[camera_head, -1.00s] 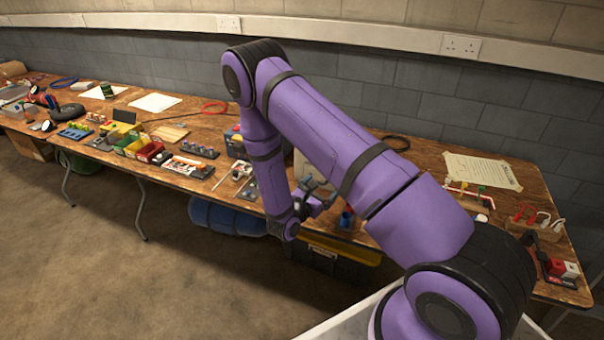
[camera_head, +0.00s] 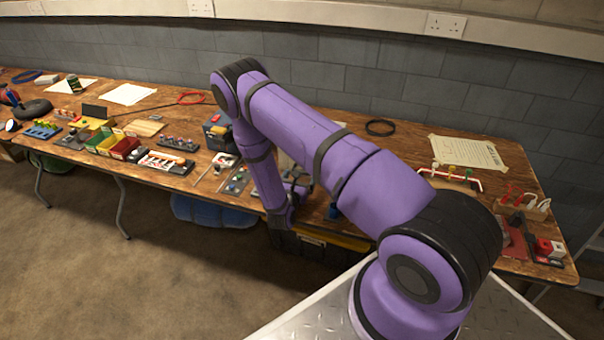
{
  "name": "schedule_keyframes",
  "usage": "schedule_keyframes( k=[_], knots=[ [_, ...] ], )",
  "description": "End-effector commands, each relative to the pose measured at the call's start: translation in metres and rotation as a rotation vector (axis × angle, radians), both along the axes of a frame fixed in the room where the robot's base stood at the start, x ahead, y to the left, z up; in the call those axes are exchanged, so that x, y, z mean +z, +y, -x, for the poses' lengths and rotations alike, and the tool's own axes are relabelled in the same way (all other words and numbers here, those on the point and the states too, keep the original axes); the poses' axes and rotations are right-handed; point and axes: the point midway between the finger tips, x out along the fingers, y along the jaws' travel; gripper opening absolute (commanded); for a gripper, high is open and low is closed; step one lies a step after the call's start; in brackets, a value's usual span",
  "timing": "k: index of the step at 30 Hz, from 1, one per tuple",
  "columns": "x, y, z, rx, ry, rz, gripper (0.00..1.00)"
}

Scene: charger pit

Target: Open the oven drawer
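No oven and no oven drawer can be made out in this view. My purple arm reaches out over the near edge of a long wooden workbench (camera_head: 395,140) and folds down at its far end. My gripper (camera_head: 302,188) is at the bench's front edge, largely hidden by my own arm. Its fingertips are too small and covered to tell whether it is open or shut, or whether it touches anything.
Below are a blue bundle (camera_head: 212,211) and a black yellow-lidded crate (camera_head: 300,248). Floor at the left front is clear.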

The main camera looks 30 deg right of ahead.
Motion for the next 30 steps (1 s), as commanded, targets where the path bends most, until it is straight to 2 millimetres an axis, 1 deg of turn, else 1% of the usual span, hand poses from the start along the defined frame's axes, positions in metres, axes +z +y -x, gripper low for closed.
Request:
schedule_keyframes(
  k=[1, 6, 10, 18, 20, 21, 23, 24, 25, 28, 30],
  knots=[
    [0.000, -0.007, -0.004, -0.003, -0.001, 0.000, 0.95],
    [0.000, -0.020, -0.015, -0.002, -0.001, 0.001, 0.95],
    [0.000, -0.024, -0.018, -0.001, -0.001, 0.001, 0.95],
    [0.000, -0.024, -0.019, 0.000, 0.000, 0.000, 0.95],
    [0.000, -0.024, -0.019, 0.000, 0.000, 0.000, 0.81],
    [0.000, -0.024, -0.019, 0.000, 0.000, 0.000, 0.72],
    [0.000, -0.024, -0.019, -0.001, 0.000, 0.000, 0.58],
    [0.000, -0.024, -0.018, -0.001, 0.000, 0.000, 0.49],
    [0.000, -0.025, -0.018, -0.001, 0.000, 0.000, 0.43],
    [0.000, -0.023, -0.017, -0.001, 0.001, 0.001, 0.43],
    [0.000, -0.017, -0.013, -0.001, 0.002, 0.000, 0.43]
  ],
)
